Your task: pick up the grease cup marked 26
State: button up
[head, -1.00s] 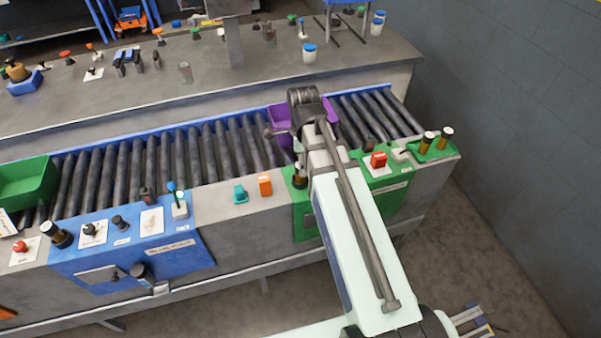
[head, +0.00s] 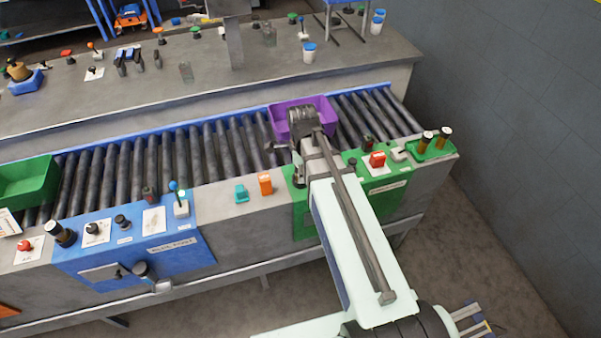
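No marking 26 can be read in this view, so I cannot tell which cup bears it. Small amber cylinders with dark caps, which may be grease cups, stand at the right end of the near counter: one (head: 426,142) and another (head: 445,137) beside it, both on a green tray (head: 431,154). My gripper (head: 274,147) is by the green panel, at the front edge of the purple bin. My own arm hides most of it, and its fingers are too small to read.
A roller conveyor (head: 213,150) runs behind the near counter, with a purple bin (head: 318,103) and a green bin (head: 27,182) on it.

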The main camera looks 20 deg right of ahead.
grip_shut()
jog(key=shift+r, duration=0.1)
notch_tip(320, 180, up, 25)
jog(key=p, duration=0.1)
jog(key=shift+p, duration=0.3)
dwell(1.0)
